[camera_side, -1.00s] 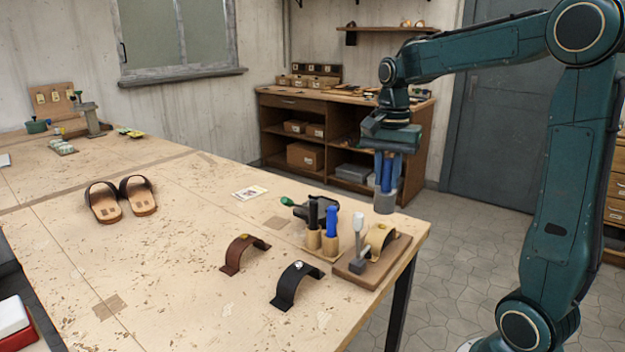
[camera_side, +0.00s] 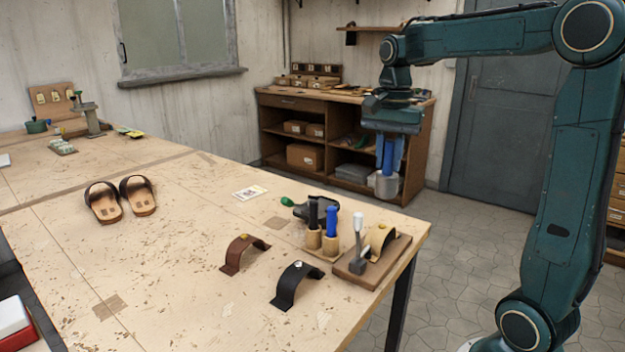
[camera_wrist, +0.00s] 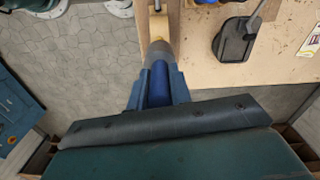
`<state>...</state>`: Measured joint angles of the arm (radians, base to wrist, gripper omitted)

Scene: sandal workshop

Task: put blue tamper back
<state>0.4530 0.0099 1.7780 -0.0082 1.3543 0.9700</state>
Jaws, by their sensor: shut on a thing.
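The blue tamper (camera_side: 387,184) has a blue handle and a wide grey head. My gripper (camera_side: 390,160) is shut on its handle and holds it upright, head down, in the air beyond the bench's right edge. In the wrist view the blue handle (camera_wrist: 160,85) sits between my fingers (camera_wrist: 158,88), with the grey head (camera_wrist: 159,50) beyond. Another blue-handled tool (camera_side: 332,222) and a black-handled tool (camera_side: 313,214) stand upright in wooden holders on the bench.
The bench (camera_side: 160,265) has much clear room at front left. Brown (camera_side: 242,252) and black (camera_side: 297,284) straps stand nearby. A cabinet (camera_side: 290,103) stands behind.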

